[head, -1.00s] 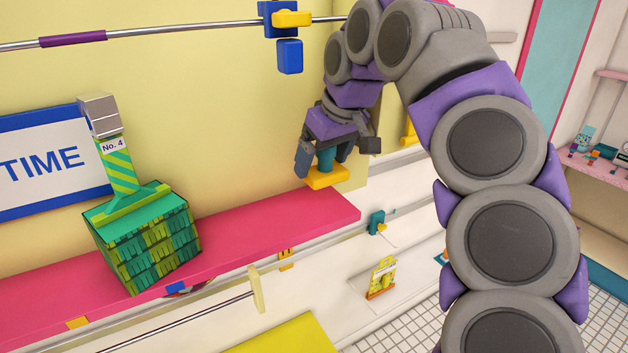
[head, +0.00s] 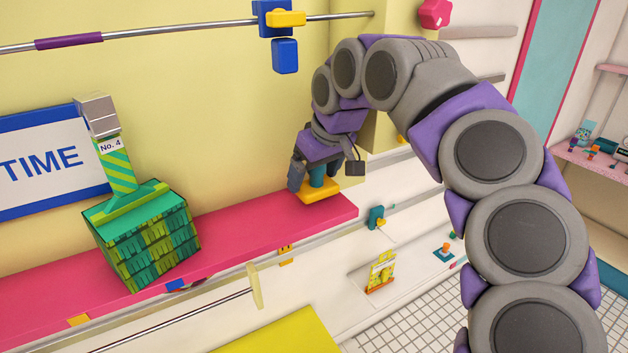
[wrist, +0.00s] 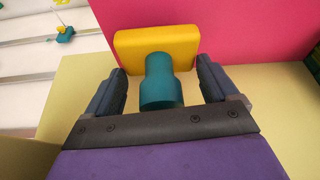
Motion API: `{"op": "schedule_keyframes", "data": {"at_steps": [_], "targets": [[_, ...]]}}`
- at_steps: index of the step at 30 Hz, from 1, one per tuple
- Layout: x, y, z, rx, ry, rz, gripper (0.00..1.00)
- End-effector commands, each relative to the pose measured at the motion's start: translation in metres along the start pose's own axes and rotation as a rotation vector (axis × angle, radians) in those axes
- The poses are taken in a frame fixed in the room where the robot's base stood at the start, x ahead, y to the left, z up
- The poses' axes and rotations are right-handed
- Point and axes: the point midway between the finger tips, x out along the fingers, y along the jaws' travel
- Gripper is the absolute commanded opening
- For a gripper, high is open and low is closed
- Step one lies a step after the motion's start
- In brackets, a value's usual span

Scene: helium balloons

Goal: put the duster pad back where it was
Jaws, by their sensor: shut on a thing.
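The duster pad is a flat yellow block (head: 318,193) with a teal handle (head: 317,174). It is at the right end of the pink shelf (head: 270,228) in the head view; I cannot tell whether it touches the shelf. My gripper (head: 323,178) is shut on the teal handle, with the yellow block below it. In the wrist view, the yellow block (wrist: 152,46) and teal handle (wrist: 160,82) lie between the two dark fingers of my gripper (wrist: 161,72), against the pink shelf surface (wrist: 240,30).
A green fringed box (head: 150,245) marked No. 4 stands on the shelf to the left. A metal rail with a blue and yellow clamp (head: 283,18) runs above. The shelf between box and pad is clear. A yellow surface (head: 285,338) lies at the bottom.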

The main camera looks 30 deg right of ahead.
Motion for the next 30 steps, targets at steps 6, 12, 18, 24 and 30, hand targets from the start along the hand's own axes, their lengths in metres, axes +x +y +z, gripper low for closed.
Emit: {"op": "schedule_keyframes", "data": {"at_steps": [6,12,18,24,30], "targets": [[0.019,-0.008,0.004,-0.006,-0.002,0.002,0.63],[0.023,0.001,0.005,0.000,0.000,-0.001,0.63],[0.024,0.007,0.007,0.002,0.001,-0.003,0.90],[0.024,0.002,0.006,0.001,0.000,-0.001,1.00],[0.021,-0.003,0.004,-0.001,0.000,0.002,1.00]]}}
